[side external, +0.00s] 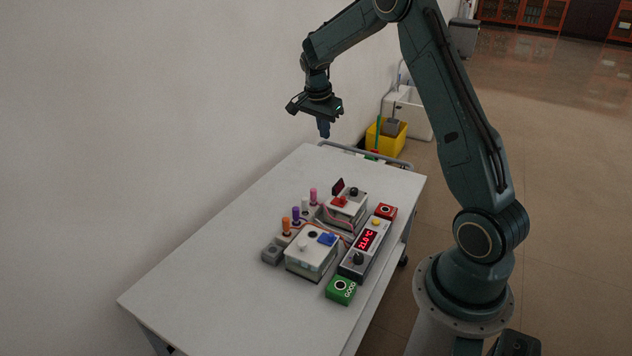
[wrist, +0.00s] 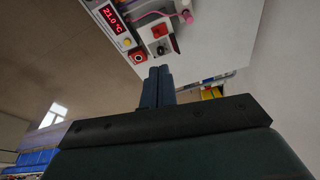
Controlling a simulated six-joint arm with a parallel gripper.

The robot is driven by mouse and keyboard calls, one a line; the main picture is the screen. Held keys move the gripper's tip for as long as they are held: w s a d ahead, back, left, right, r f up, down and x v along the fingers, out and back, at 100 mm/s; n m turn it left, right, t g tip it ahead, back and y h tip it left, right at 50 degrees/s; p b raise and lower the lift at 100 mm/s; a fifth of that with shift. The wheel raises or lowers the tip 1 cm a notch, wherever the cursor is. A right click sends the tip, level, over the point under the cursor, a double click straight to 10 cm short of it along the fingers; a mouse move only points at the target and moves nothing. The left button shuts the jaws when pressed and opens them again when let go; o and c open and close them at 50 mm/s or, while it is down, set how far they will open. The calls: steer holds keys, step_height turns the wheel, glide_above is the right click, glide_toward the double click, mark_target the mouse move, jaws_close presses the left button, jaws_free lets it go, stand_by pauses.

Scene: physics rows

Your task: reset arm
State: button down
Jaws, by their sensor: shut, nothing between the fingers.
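My gripper (side external: 324,128) hangs in the air above the far end of the white table (side external: 215,265), fingers pointing down. Its fingers are together with nothing between them. In the wrist view the closed fingers of my gripper (wrist: 160,72) show below the equipment. My gripper is apart from everything on the table.
On the table are a red-display unit (side external: 366,242), a white box with a blue part (side external: 308,262), another with a red part (side external: 345,205), a green block (side external: 341,290), a red block (side external: 385,211) and several coloured pegs. A yellow bucket (side external: 378,142) stands beyond. The near-left tabletop is clear.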

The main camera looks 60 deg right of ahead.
steer(key=s+a+r+n+t, duration=0.2)
steer(key=s+a+r+n, duration=0.25)
steer(key=a+r, duration=0.35)
steer(key=s+a+r+n+t, duration=0.1)
steer(key=s+a+r+n, duration=0.35)
steer(key=a+r, duration=0.35)
steer(key=s+a+n+t+y, duration=0.2)
steer(key=s+a+n+y, duration=0.1)
steer(key=s+a+n, duration=0.7)
steer(key=s+a, duration=0.3)
steer(key=s, duration=0.3)
steer(key=shift+s+f+n+t, duration=0.25)
steer(key=shift+f+n+t, duration=0.15)
